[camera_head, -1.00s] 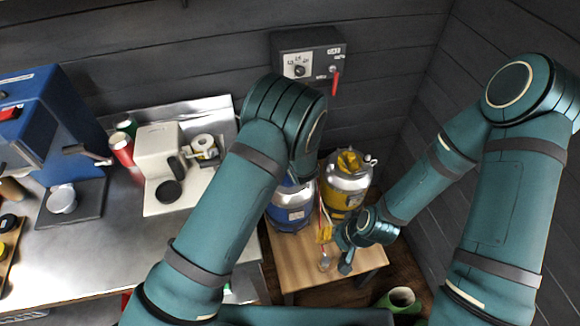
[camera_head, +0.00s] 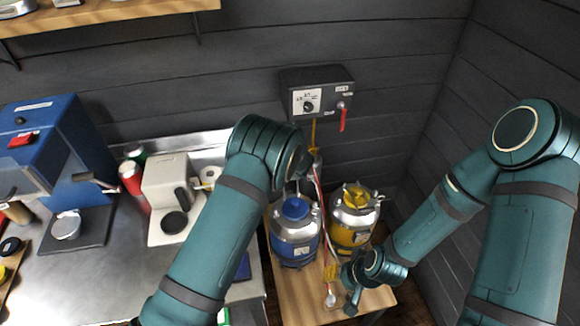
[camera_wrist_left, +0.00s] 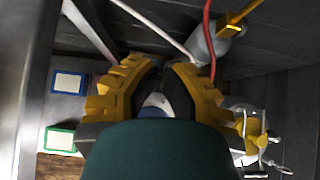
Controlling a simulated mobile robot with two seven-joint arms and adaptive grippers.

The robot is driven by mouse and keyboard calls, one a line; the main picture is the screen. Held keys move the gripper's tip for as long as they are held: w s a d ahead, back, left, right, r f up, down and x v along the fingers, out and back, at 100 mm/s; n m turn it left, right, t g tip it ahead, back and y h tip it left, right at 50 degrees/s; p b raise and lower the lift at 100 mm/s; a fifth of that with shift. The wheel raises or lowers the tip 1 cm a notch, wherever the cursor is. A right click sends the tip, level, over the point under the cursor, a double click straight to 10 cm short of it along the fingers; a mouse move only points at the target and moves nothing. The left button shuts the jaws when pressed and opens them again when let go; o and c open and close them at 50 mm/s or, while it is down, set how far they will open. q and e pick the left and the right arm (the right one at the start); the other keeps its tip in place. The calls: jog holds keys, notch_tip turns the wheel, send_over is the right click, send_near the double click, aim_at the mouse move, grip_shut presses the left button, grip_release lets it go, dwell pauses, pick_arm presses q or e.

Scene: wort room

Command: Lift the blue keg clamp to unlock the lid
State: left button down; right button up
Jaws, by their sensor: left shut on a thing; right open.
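In the head view the blue keg (camera_head: 293,243), with a silver top and a round blue cap (camera_head: 295,208), stands upright on a low wooden table. My left arm reaches in above and left of it, and its gripper is hidden there. In the left wrist view the yellow-and-black fingers of my left gripper (camera_wrist_left: 158,92) are closed around a small pale and blue piece, seemingly the keg clamp (camera_wrist_left: 155,104); my green hand hides most of it. My right gripper (camera_head: 352,300) is open and empty, low at the table's front, just right of a silver tap end.
The yellow keg (camera_head: 352,217) stands close right of the blue one. Red and white hoses hang between them from the wall box (camera_head: 318,94). A steel counter (camera_head: 110,270) with a white machine (camera_head: 167,190) lies left.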

pick_arm(q)
jog(key=shift+w+a+f, duration=0.1)
jog(key=shift+w+a, duration=0.05)
jog(key=shift+w, duration=0.25)
pick_arm(e)
jog(key=shift+r, duration=0.1)
pick_arm(q)
notch_tip(320, 180, up, 13)
jog(key=s+p, duration=0.1)
jog(key=p, duration=0.2)
jog(key=shift+s+d, duration=0.3)
jog(key=shift+s, duration=0.05)
pick_arm(e)
jog(key=r, duration=0.1)
jog(key=s+r, duration=0.1)
jog(key=r, duration=0.1)
jog(key=shift+s+a, duration=0.25)
jog(key=shift+s, duration=0.1)
